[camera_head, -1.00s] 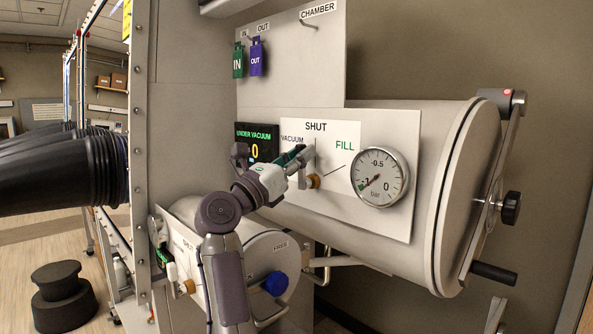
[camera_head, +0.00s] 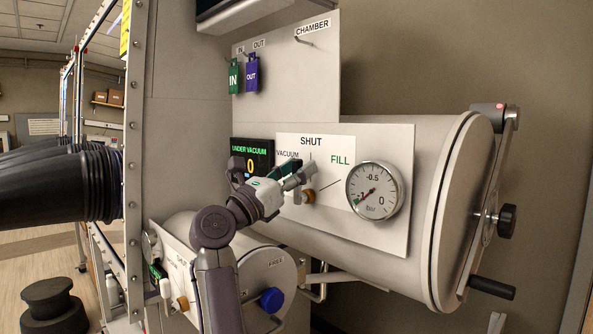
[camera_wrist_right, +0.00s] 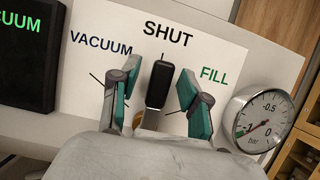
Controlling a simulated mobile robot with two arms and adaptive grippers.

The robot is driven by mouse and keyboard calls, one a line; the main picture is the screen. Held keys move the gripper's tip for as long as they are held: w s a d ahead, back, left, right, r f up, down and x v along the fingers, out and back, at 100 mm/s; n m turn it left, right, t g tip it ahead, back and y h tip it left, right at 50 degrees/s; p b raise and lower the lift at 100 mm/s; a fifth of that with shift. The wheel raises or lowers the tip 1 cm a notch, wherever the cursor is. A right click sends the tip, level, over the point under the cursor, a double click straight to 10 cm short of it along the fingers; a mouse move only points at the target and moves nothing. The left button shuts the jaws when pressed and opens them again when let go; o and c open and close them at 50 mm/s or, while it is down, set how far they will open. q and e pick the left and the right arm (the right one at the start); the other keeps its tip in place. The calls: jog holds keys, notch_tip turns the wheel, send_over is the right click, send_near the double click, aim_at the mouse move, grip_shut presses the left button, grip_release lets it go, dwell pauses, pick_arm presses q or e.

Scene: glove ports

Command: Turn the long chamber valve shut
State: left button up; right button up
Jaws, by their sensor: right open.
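The long chamber valve shows its brass stem (camera_head: 308,196) on the white label panel of the large chamber. In the right wrist view its dark handle (camera_wrist_right: 160,84) points up at the SHUT mark, between the VACUUM and FILL marks. My right gripper (camera_head: 297,172) is at this valve and hides most of the handle in the head view. In the right wrist view the green-padded fingers of my right gripper (camera_wrist_right: 158,92) are open, one on each side of the handle, with visible gaps. My left gripper is not in view.
The pressure gauge (camera_head: 374,190) beside the valve reads near -1. A display (camera_head: 251,156) reads UNDER VACUUM 0. The large chamber's door (camera_head: 465,215) with its lever is at right. A small chamber (camera_head: 268,268) with its own valve sits below. IN and OUT tags (camera_head: 252,72) hang above.

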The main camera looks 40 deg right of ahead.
jog(key=v, duration=1.2)
dwell(0.3)
